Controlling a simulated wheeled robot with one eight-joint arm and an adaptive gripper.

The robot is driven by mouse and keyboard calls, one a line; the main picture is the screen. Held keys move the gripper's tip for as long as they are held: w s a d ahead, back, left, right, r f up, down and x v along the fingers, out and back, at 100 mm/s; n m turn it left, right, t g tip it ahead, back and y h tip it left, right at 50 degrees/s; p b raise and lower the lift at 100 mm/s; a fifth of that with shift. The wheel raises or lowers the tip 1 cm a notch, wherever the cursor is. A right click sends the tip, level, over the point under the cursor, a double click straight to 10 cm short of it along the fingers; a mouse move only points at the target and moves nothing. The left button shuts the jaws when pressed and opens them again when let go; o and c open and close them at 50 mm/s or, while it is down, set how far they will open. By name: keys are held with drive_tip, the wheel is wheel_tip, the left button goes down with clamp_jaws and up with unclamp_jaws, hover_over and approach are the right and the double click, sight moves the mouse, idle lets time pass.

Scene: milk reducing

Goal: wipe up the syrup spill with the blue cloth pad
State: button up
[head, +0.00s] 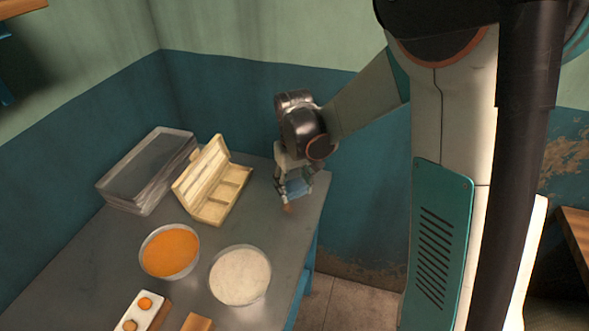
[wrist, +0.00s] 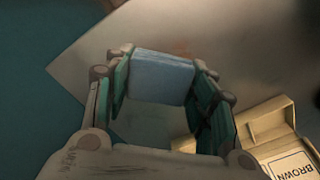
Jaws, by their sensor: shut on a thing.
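My gripper (head: 294,185) points down over the far right corner of the metal table. It is shut on the blue cloth pad (head: 297,189). In the wrist view, the pad (wrist: 162,76) sits between the two fingers of my gripper (wrist: 163,68). The syrup spill shows as a faint reddish-brown smear (head: 289,208) just below the pad in the head view. In the wrist view a faint smear (wrist: 183,48) lies just beyond the pad's far edge. I cannot tell whether the pad touches the table, and part of the spill may be hidden under it.
A pale open box with compartments (head: 222,205) stands left of my gripper; its label (wrist: 292,168) reads BROWN. Grey trays (head: 140,178) lie farther left. A bowl of orange liquid (head: 169,251) and a bowl of white contents (head: 240,275) stand nearer. The table's right edge is close.

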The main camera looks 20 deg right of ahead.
sight(294, 185)
drive_tip(key=shift+r+p, duration=1.35)
drive_tip(key=shift+r, duration=0.95)
